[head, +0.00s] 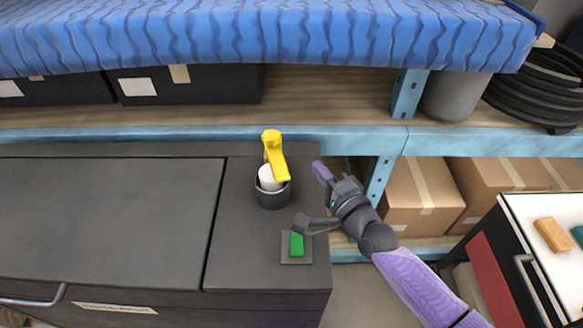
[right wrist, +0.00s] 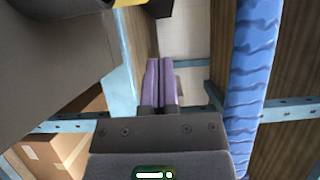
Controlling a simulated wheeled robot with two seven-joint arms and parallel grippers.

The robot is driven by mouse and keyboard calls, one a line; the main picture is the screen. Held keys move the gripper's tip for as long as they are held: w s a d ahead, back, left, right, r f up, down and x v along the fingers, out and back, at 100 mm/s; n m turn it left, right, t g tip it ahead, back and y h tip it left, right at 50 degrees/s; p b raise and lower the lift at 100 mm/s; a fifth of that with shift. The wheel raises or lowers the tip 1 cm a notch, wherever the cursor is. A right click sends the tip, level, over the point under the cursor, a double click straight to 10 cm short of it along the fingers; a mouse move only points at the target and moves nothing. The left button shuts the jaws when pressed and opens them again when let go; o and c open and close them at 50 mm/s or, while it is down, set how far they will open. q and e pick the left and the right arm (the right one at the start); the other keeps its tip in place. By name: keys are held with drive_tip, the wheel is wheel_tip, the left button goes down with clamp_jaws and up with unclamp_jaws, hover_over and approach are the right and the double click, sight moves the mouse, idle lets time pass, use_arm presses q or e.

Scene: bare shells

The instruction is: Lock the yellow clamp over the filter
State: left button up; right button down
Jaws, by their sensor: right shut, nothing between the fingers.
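The yellow clamp (head: 279,160) stands raised at the back of a dark round cup (head: 272,198) on the dark cabinet top. The white filter (head: 267,178) sits in that cup, partly hidden by the clamp's lower end. I cannot tell whether the clamp touches the filter. A bit of yellow, likely the clamp (right wrist: 128,2), shows at the top edge of the right wrist view. My right gripper (head: 320,172) is to the right of the cup and clamp, apart from them. Its purple fingers are together and empty in the right wrist view (right wrist: 160,85). My left gripper is out of view.
A green button (head: 297,244) on a grey plate lies in front of the cup. A blue shelf frame (head: 383,178) stands behind, with cardboard boxes (head: 422,195) on its lower level. A white-topped cabinet (head: 530,215) is at the right. The left cabinet top is clear.

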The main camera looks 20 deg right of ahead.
sight(276, 154)
drive_tip(key=shift+x, duration=1)
drive_tip(key=a, duration=0.3)
drive_tip(key=shift+w+a+r+p, duration=0.15)
drive_tip(key=shift+a+p, duration=0.1)
drive_tip(key=shift+p, duration=0.15)
drive_tip(key=shift+a, duration=0.3)
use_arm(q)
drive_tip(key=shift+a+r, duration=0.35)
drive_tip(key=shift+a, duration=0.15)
use_arm(e)
drive_tip(key=shift+a, duration=0.4)
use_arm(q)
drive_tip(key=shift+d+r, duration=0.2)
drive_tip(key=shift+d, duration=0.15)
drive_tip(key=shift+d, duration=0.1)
use_arm(e)
drive_tip(key=shift+d, duration=0.1)
